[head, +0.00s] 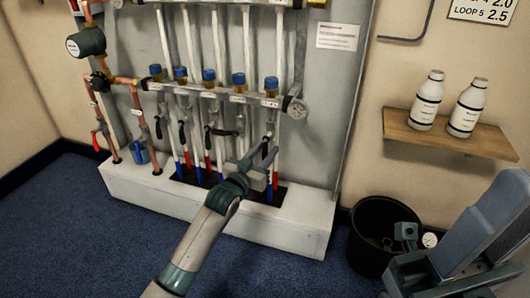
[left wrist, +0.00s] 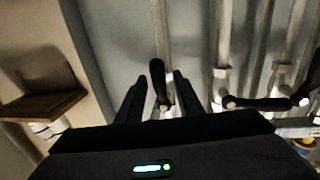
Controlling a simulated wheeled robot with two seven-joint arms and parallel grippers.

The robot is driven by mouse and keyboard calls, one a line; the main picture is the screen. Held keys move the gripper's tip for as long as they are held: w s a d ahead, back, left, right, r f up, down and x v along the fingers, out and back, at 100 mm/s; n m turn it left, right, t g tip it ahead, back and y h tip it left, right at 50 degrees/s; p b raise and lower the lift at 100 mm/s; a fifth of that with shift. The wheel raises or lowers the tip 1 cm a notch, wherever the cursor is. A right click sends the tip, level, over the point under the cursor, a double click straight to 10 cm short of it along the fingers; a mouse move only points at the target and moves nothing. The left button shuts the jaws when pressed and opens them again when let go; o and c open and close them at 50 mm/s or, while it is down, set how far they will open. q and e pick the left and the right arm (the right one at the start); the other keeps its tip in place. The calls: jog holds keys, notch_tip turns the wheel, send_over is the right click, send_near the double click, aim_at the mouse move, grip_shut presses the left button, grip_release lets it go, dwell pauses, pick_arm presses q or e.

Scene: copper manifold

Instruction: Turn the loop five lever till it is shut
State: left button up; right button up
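The loop five lever, a black handle (head: 267,146), is on the rightmost valve under the lower bar of the manifold (head: 205,90). In the left wrist view the black lever (left wrist: 159,86) stands between my two dark fingers and runs roughly along its pale pipe. My left gripper (head: 256,156) is at this lever in the head view and hides part of it. Its fingers (left wrist: 158,98) are apart, with a gap showing on each side of the lever. Grey parts of my right arm (head: 480,235) fill the lower right; its fingers cannot be made out.
A neighbouring black lever (head: 224,132) lies crosswise; it also shows in the wrist view (left wrist: 268,103). A wooden shelf (head: 450,137) holds two bottles. A black bucket (head: 372,218) stands on the floor at right.

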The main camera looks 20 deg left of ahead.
pick_arm(q)
grip_shut()
